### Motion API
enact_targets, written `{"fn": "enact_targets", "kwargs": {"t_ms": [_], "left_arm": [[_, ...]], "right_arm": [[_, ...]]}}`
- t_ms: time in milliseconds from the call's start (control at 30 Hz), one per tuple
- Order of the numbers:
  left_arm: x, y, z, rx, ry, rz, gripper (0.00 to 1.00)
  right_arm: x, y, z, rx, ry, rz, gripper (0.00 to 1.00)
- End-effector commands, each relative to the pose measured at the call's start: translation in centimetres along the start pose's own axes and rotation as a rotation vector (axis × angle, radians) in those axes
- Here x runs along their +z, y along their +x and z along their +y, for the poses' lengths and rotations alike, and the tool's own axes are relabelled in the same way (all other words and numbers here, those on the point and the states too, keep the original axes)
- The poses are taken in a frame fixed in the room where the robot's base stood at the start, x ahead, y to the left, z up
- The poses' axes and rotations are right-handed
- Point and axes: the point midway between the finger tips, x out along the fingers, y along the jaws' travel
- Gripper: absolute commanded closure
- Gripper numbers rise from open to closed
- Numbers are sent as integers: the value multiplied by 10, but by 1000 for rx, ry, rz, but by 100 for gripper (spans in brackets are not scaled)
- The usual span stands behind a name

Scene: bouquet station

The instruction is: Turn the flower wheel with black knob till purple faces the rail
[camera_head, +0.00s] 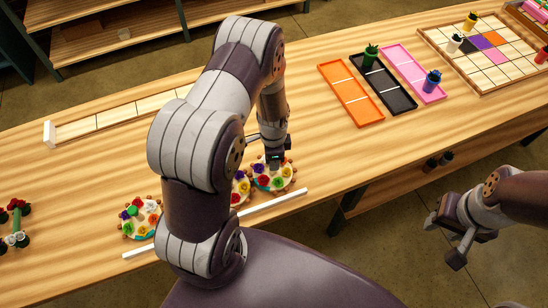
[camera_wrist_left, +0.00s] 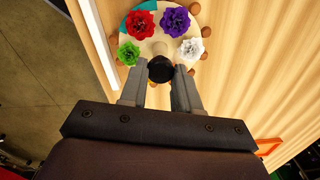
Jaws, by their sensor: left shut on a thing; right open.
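The flower wheel with the black knob (camera_wrist_left: 161,70) is the rightmost wheel (camera_head: 287,187) in the head view, just behind the white rail (camera_head: 275,203). My left gripper (camera_head: 275,160) reaches down over it. In the left wrist view its fingers (camera_wrist_left: 160,84) are shut on the black knob. There the rail (camera_wrist_left: 97,45) runs along the wheel's left side. The green flower (camera_wrist_left: 129,53) is nearest the rail, then the red flower (camera_wrist_left: 141,24). The purple flower (camera_wrist_left: 174,22) and white flower (camera_wrist_left: 190,49) are on the far side. My right gripper (camera_head: 444,240) is open and empty, off the table.
Another wheel (camera_head: 240,200) is partly hidden behind my left arm; one with a green knob (camera_head: 140,218) stands further left. Orange (camera_head: 350,95), black (camera_head: 397,100) and pink (camera_head: 415,70) trays lie at the back right, beside a grid board (camera_head: 500,78). The table between is clear.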

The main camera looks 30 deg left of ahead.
Motion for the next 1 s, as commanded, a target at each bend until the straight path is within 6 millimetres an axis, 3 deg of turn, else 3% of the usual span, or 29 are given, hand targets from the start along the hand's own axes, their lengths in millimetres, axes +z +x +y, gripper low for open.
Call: {"fn": "enact_targets", "kwargs": {"t_ms": [1000], "left_arm": [[0, 0, 0, 0, -963, 0, 99]], "right_arm": [[1, 10, 0, 0, 0, 0, 57]]}}
